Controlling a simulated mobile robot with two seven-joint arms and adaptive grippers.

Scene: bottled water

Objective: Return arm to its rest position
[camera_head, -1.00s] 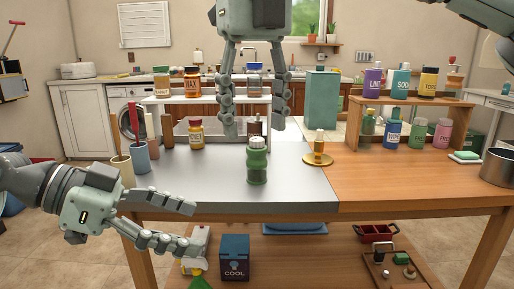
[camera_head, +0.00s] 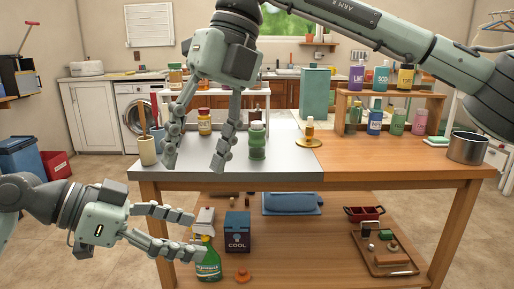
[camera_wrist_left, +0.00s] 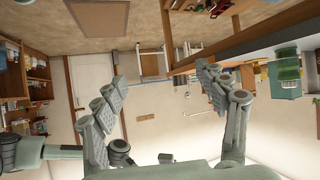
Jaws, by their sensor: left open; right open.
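My left gripper (camera_head: 178,232) is open and empty at the lower left of the head view, in front of the table's left end and below its top. In the left wrist view its two fingers (camera_wrist_left: 160,92) stand wide apart with nothing between them. My right gripper (camera_head: 196,160) is open and empty, pointing down over the left part of the table. Its arm comes in from the upper right. A green bottle (camera_head: 257,141) stands upright on the grey table top, just right of the right gripper's fingers and apparently apart from them.
The table (camera_head: 385,160) has a grey left part and a wooden right part. A small bottle on a gold dish (camera_head: 309,143), a shelf of bottles (camera_head: 420,103) and a metal pot (camera_head: 467,147) stand on it. A green spray bottle (camera_head: 208,265) and a dark box (camera_head: 237,231) are below.

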